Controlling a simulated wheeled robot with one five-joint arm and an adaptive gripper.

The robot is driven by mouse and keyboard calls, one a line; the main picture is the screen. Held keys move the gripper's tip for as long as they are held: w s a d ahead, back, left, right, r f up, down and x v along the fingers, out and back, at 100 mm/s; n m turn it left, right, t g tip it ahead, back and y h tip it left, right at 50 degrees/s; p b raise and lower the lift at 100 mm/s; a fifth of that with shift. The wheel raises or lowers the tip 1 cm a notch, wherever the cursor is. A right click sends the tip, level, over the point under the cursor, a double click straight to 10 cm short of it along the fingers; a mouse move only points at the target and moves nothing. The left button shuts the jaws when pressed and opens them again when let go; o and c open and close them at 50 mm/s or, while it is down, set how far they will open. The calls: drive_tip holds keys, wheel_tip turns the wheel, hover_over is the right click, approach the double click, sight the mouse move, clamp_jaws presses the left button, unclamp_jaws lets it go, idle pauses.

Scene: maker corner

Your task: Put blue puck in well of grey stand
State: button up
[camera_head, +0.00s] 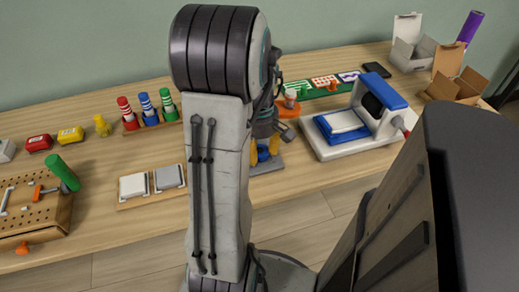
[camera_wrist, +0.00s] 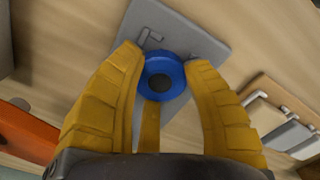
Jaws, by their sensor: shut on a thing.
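The blue puck (camera_wrist: 165,77) is a round blue disc with a dark round centre. It sits between the yellow fingers of my gripper (camera_wrist: 166,60), which are shut on it. The grey stand (camera_wrist: 192,38) lies beyond and below the puck in the wrist view, as a flat grey plate with a small bracket near its upper left. I cannot tell whether the puck touches it; the well is not visible. In the head view my arm hides most of this. Yellow fingers (camera_head: 264,151) show just right of it, over the grey stand's base (camera_head: 270,167).
A white-and-blue press (camera_head: 352,125) stands close on the right. Two pale plates on a wooden board (camera_head: 152,186) lie to the left. An orange object (camera_head: 288,107) is behind the gripper. A pegboard block (camera_head: 35,205) is far left. The front table strip is clear.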

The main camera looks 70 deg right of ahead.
sight(260, 151)
drive_tip(key=o, duration=1)
wheel_tip(260, 151, up, 12)
drive_tip(key=p, duration=0.3)
drive_tip(key=shift+r, duration=0.15)
